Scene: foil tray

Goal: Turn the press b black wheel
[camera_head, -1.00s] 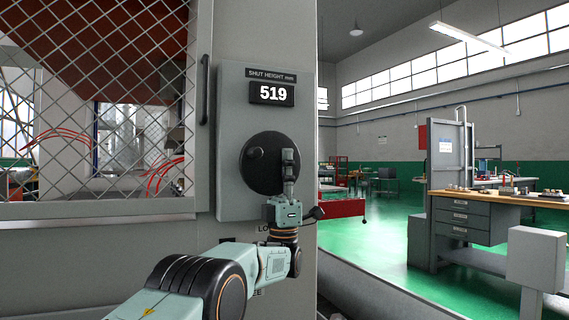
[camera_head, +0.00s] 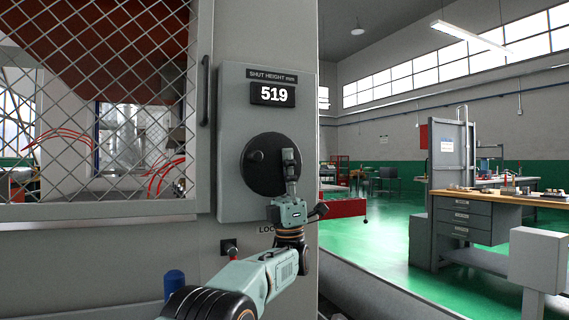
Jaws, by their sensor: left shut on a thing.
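The black wheel (camera_head: 262,179) is a round dark disc on the grey panel of the press, under a display (camera_head: 272,94) that reads 519, labelled "SHUT HEIGHT mm". A small dark knob (camera_head: 257,156) shows left of the wheel's middle. My left gripper (camera_head: 289,158) comes up from below and is shut on the wheel at its right side. The gripper covers the part it holds, so the exact contact is hidden. My right gripper is not in view.
A mesh guard (camera_head: 95,110) with a dark handle (camera_head: 205,90) stands left of the panel. A workbench (camera_head: 465,222) and green floor lie at the right, beyond the press.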

